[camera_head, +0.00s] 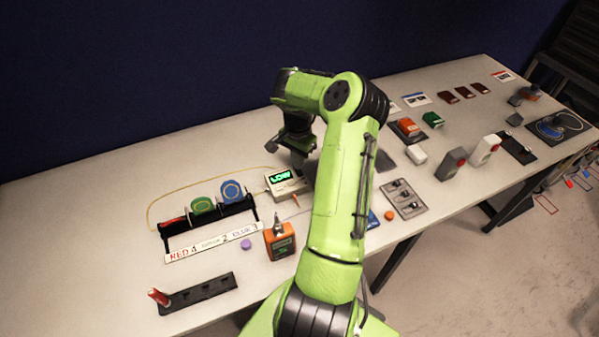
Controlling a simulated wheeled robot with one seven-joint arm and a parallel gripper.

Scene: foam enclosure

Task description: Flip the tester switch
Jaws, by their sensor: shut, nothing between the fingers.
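The tester is most likely the pale box with a lit green display (283,180) on the table, left of my arm. Its display seems to read "LOW". A thin yellow wire runs from it to the left. My gripper (298,168) points down just behind and to the right of the tester's top edge. It is shut and holds nothing. I cannot tell whether its fingertips touch the tester. The tester's switch is not clear at this size, and part of the box's right side is close behind my gripper and arm.
A black rack with green and blue spools (232,192) stands left of the tester. An orange device (280,240) and a purple cap (246,244) lie in front. A grey switch panel (404,198) and several boxes stand to the right.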

